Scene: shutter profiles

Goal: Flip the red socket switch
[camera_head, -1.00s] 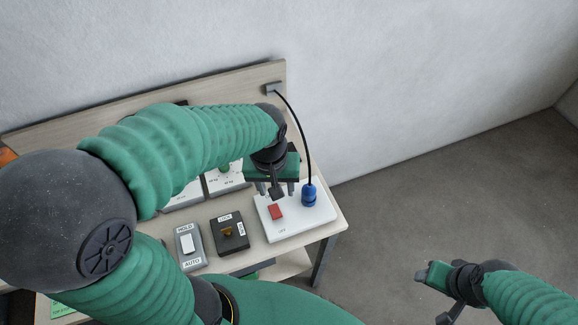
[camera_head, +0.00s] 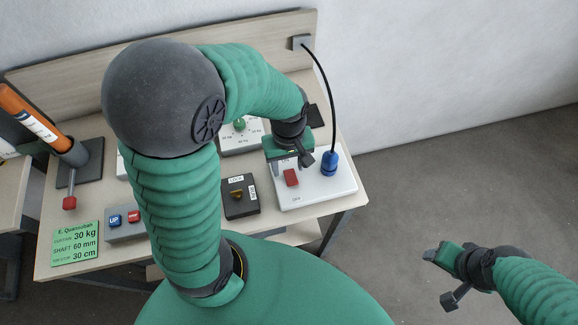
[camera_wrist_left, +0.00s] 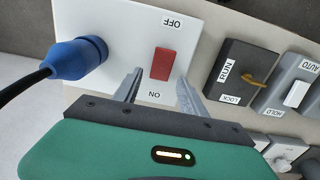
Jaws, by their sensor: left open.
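The red socket switch (camera_head: 291,177) is a red rocker on a white socket plate (camera_head: 335,188), and it also shows in the left wrist view (camera_wrist_left: 163,64) between the labels OFF and ON. A blue plug (camera_head: 329,163) with a black cable stands in the same plate. My left gripper (camera_head: 289,172) is open. In the left wrist view its two fingertips (camera_wrist_left: 158,78) reach over the plate on either side of the switch's ON end; whether they touch it I cannot tell. My right gripper (camera_head: 436,275) hangs away from the table at the right; its jaw state is unclear.
A black RUN/LOCK box (camera_head: 240,205) with a yellow knob sits left of the socket plate. A white dial panel (camera_head: 238,144) lies behind it.

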